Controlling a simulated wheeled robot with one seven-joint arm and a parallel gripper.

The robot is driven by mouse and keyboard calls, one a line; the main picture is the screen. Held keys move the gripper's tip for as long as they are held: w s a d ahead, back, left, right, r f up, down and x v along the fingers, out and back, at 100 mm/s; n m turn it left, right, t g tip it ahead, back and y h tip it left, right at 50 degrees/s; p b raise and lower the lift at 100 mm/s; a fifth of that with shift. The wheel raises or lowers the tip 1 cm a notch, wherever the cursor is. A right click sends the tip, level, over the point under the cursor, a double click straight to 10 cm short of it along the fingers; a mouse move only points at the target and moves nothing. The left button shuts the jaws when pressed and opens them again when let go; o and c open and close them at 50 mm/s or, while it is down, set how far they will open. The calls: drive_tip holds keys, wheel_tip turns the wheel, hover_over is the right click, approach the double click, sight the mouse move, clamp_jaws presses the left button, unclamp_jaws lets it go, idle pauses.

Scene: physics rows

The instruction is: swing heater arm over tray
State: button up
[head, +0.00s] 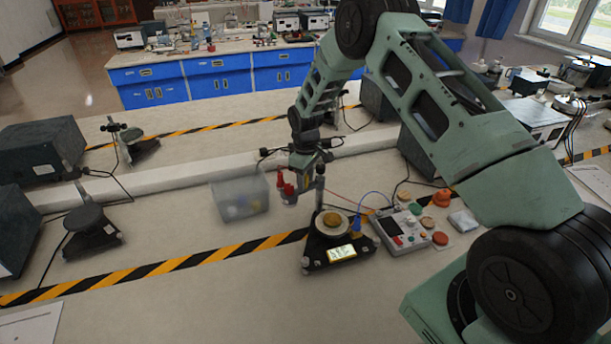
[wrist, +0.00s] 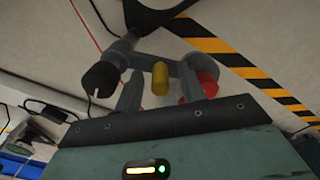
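The heater stand has a dark base (head: 312,262) with a lit display and a round, pale tray (head: 333,219) on top. Its upright post (head: 319,190) rises behind the tray. The heater arm (head: 289,196), with red parts, points left from the post, away from above the tray. In the wrist view, the grey arm (wrist: 148,60) crosses ahead of my gripper, with a red part (wrist: 208,84) at right. My gripper (wrist: 160,88) is open, its fingers on either side of a yellow peg (wrist: 160,72) with visible gaps. Whether either finger touches the peg is unclear.
A clear bin (head: 240,198) with coloured pieces stands left of the heater arm. A grey meter (head: 402,229) and several coloured discs (head: 440,238) lie right of the stand. Thin cables run behind it. The bench in front is clear.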

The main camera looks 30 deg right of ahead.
drive_tip(key=shift+f, duration=0.15)
clamp_jaws()
